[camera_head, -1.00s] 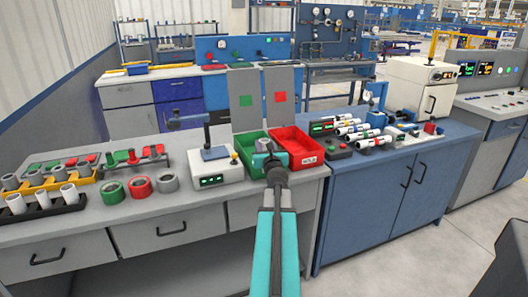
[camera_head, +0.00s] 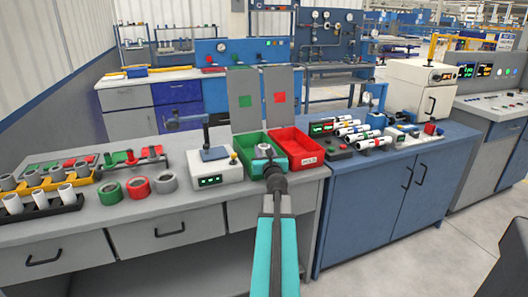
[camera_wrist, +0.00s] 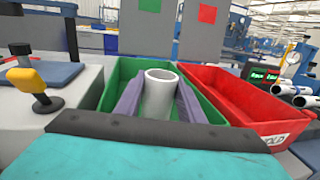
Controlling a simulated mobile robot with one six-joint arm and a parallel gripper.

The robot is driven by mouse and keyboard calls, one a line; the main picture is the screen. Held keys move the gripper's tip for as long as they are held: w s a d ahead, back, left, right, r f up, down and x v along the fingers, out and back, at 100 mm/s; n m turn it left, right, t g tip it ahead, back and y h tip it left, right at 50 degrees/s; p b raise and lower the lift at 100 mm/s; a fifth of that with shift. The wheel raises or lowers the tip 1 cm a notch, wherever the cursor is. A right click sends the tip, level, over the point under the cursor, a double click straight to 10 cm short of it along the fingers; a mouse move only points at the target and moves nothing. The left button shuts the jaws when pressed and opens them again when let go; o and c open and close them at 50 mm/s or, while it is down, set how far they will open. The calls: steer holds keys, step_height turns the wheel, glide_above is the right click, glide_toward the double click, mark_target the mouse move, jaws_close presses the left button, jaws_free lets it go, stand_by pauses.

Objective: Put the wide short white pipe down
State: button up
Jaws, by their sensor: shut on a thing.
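The wide short white pipe (camera_wrist: 160,95) stands upright between the two fingers of my gripper (camera_wrist: 158,100) in the wrist view. My gripper is shut on it. The pipe is over or inside the green bin (camera_wrist: 210,108); its lower end is hidden by my gripper, so I cannot tell if it touches the floor of the bin. In the head view my gripper (camera_head: 264,155) is over the green bin (camera_head: 246,146), with the arm covering part of the bin.
A red bin (camera_head: 298,148) stands right beside the green one. Panels with a green and a red square rise behind them. A white device (camera_head: 215,172) with a lever is to the left. Coloured rings (camera_head: 139,187) and pipe racks (camera_head: 40,205) lie farther left.

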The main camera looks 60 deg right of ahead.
steer(key=shift+a+f, duration=0.1)
steer(key=shift+f, duration=0.25)
steer(key=o, duration=1.1)
steer(key=shift+s+f, duration=0.1)
steer(key=shift+s, duration=0.05)
steer(key=shift+r, duration=0.2)
steer(key=shift+r+p, duration=0.4)
steer(key=shift+p, duration=0.15)
steer(key=shift+v, duration=2.5)
steer(key=shift+s+a+r+p, duration=0.1)
steer(key=shift+a+r+p, duration=0.05)
steer(key=shift+r+p, duration=0.2)
steer(key=shift+p+v, duration=0.9)
steer(key=shift+p, duration=0.25)
steer(key=shift+s+f, duration=0.1)
steer(key=shift+f, duration=0.1)
